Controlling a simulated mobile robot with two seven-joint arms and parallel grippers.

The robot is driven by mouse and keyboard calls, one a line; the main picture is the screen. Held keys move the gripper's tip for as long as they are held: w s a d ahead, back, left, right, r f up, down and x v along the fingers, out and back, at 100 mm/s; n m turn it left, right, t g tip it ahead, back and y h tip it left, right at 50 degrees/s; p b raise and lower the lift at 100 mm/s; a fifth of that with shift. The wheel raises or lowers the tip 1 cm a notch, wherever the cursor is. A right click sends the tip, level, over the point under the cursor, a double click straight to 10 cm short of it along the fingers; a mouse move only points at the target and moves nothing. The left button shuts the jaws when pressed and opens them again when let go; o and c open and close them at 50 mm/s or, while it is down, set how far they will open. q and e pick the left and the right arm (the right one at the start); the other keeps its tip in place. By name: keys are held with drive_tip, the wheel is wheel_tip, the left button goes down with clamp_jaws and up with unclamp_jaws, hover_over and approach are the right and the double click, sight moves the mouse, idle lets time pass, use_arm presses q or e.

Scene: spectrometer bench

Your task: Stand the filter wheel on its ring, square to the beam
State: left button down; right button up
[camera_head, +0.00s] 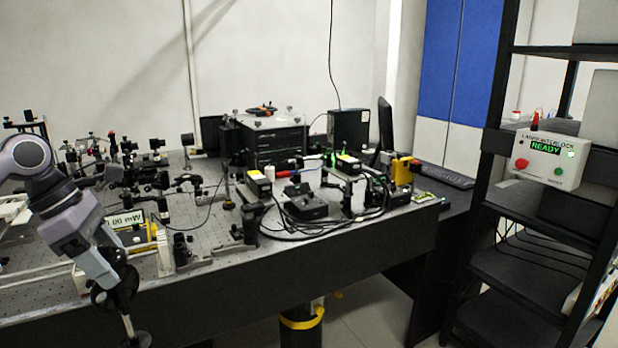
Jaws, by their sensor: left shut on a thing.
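My left gripper (108,281) comes in from the left and is shut on a dark thing with a round black head and a thin metal post, which looks like the filter wheel (125,303). The post runs down to a small dark foot at the bottom edge of the picture. The wheel is held tilted, in front of the table's near side as seen here. The gripper hides part of its head. I cannot make out the ring on the table. My right gripper is not in view.
The perforated optical table (225,268) carries crowded optic mounts (160,180) at the left and a black box with cables (305,205) at the right. A lit display (124,220) stands behind my gripper. An interlock box (549,158) reading READY hangs on the right rack.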

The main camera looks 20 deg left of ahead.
use_arm(q)
drive_tip(key=w+d+f+m+g+y, duration=0.1)
drive_tip(key=d+f+m, duration=0.3)
drive_tip(key=d+m, duration=0.4)
drive_tip(key=w+d+f+m+g+y, duration=0.1)
drive_tip(key=w+d+f+m+g, duration=0.1)
drive_tip(key=d+m, duration=0.7)
drive_tip(key=w+d+f+m+g+y, duration=0.1)
drive_tip(key=d+f+m+g, duration=0.3)
drive_tip(key=d+m, duration=0.5)
drive_tip(key=shift+w+d+f+y, duration=0.25)
drive_tip(key=shift+w+f, duration=0.4)
drive_tip(key=shift+f, duration=0.7)
drive_tip(key=shift+s+a, duration=0.1)
drive_tip(key=shift+a, duration=0.15)
